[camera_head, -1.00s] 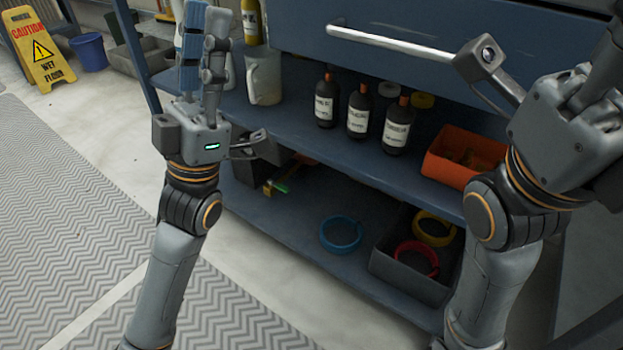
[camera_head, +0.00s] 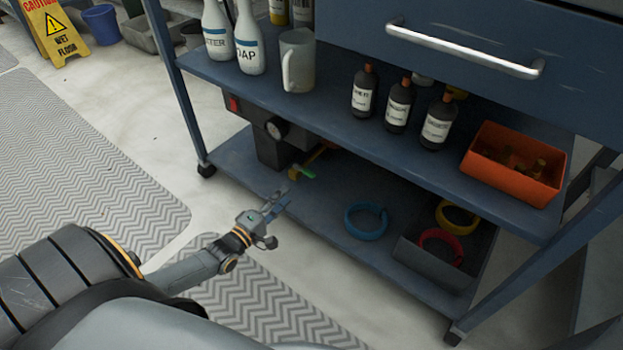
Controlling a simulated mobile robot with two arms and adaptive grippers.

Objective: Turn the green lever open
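The green lever (camera_head: 305,171) is small and sits on a brass-coloured valve (camera_head: 294,173) above the cart's lower shelf. The valve is at the end of a short pipe beside a dark unit (camera_head: 272,150) with a round gauge. My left gripper (camera_head: 282,200) is low in front of the shelf, just below and left of the lever in the picture. Its fingers point toward the valve. They appear apart from the lever, but they are too small to tell open from shut. My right gripper is out of view.
The blue cart's upper shelf (camera_head: 340,130) holds white bottles, a mug, dark bottles and an orange bin (camera_head: 515,163). On the lower shelf are a blue ring (camera_head: 366,222) and a grey tray (camera_head: 432,264) with rings.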

